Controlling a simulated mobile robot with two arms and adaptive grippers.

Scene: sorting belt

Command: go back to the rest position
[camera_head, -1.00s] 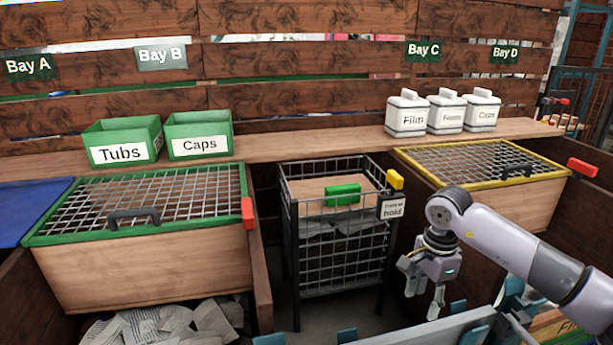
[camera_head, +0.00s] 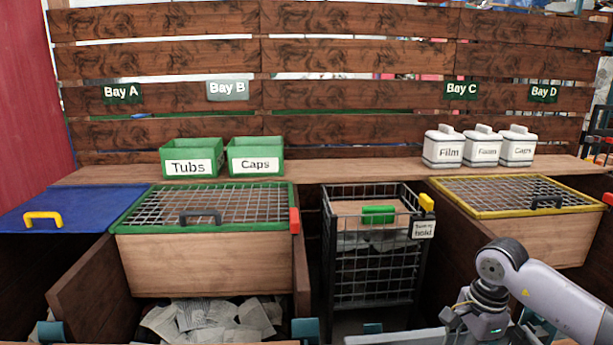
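My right arm comes in from the right edge, over the front right of the scene. My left arm and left gripper are outside the view.
A black wire cart (camera_head: 372,275) stands in the middle, between the green-rimmed mesh-lidded bin (camera_head: 205,263) and the yellow-rimmed one (camera_head: 548,237). A blue lid (camera_head: 75,207) lies at the left. Green boxes and white canisters stand on the shelf (camera_head: 330,171).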

